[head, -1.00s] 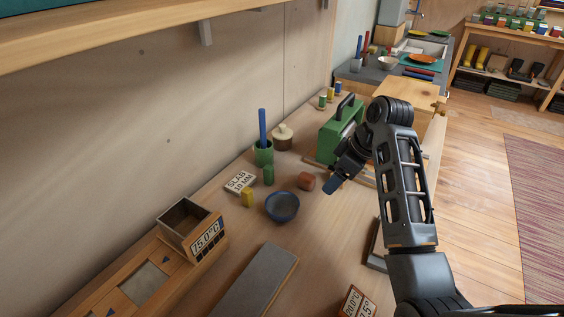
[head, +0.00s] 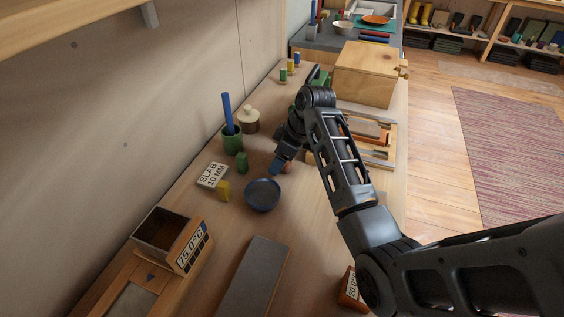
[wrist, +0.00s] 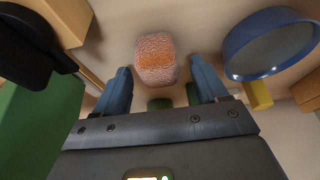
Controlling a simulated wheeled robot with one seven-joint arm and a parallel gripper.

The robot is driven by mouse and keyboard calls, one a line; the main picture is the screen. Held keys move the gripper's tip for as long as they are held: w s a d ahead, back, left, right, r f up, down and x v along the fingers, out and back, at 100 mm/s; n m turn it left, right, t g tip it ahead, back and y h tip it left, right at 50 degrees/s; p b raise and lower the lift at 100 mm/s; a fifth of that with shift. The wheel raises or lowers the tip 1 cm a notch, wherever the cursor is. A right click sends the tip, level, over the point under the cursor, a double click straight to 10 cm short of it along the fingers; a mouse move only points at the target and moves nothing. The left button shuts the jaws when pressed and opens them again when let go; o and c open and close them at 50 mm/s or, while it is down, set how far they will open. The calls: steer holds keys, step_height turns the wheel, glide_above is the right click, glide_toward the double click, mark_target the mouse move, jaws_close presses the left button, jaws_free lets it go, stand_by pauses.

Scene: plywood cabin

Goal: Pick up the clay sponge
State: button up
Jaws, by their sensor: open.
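The clay sponge (wrist: 156,60) is a small reddish-brown block with rounded edges on the workbench. In the wrist view it lies ahead of my gripper (wrist: 160,90), centred between the two blue fingers and apart from both. In the head view my gripper (head: 277,166) hangs low over the bench and hides most of the sponge; a bit of the sponge (head: 287,168) shows just right of the fingertips. My gripper is open and empty.
A blue bowl (head: 262,195) stands close to the gripper; it also shows in the wrist view (wrist: 270,45). A green block (head: 242,162), a yellow block (head: 223,190) and a green cup (head: 232,138) stand to the left. A wooden box (head: 366,72) stands behind.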

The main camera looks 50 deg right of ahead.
steer(key=shift+w+f, duration=0.15)
steer(key=shift+f, duration=0.2)
steer(key=c, duration=1)
steer(key=shift+c, duration=0.2)
steer(key=shift+r, duration=0.15)
step_height(320, 180, up, 10)
steer(key=shift+f+b, duration=0.1)
steer(key=shift+b, duration=0.2)
